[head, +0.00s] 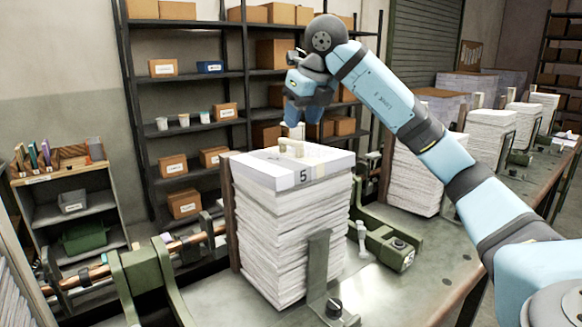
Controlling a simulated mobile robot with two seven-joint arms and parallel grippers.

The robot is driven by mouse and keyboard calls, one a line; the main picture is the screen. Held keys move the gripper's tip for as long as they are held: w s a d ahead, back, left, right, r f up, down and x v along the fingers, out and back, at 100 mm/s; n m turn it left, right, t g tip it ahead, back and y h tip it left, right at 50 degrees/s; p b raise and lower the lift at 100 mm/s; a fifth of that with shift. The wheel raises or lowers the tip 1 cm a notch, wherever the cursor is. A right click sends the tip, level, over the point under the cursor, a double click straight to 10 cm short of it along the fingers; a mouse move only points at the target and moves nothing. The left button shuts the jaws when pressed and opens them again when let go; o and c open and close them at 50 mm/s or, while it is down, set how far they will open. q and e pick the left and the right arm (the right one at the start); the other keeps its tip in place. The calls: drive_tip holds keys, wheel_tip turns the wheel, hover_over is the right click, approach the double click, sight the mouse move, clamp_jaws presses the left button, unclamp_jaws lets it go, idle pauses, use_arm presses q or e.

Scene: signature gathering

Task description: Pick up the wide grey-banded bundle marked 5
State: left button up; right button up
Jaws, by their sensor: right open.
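The wide bundle marked 5 (272,170) lies flat on top of a tall stack of white sheets (280,230). A greyish band crosses it, and the 5 shows on its front edge. A small pale raised piece stands on its top. My right gripper (304,128) is above the rear part of the bundle, blue fingers pointing down and apart from each other. It looks empty, and I cannot tell the exact gap to the bundle. My left gripper is not in view.
A green bracket (320,275) stands at the stack's front and a brown post (231,210) at its left. A green clamp block (393,246) lies to the right on the bench (432,250). More paper stacks (418,180) line the bench behind. Shelves (195,85) stand at the back.

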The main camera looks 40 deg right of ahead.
sight(292, 141)
drive_tip(key=shift+x, duration=0.8)
drive_tip(key=x, duration=0.4)
drive_tip(key=shift+w+a, duration=0.15)
drive_tip(key=shift+a, duration=0.25)
drive_tip(key=shift+w+d+f, duration=0.1)
drive_tip(key=shift+w+f, duration=0.15)
drive_tip(key=shift+f, duration=0.2)
clamp_jaws()
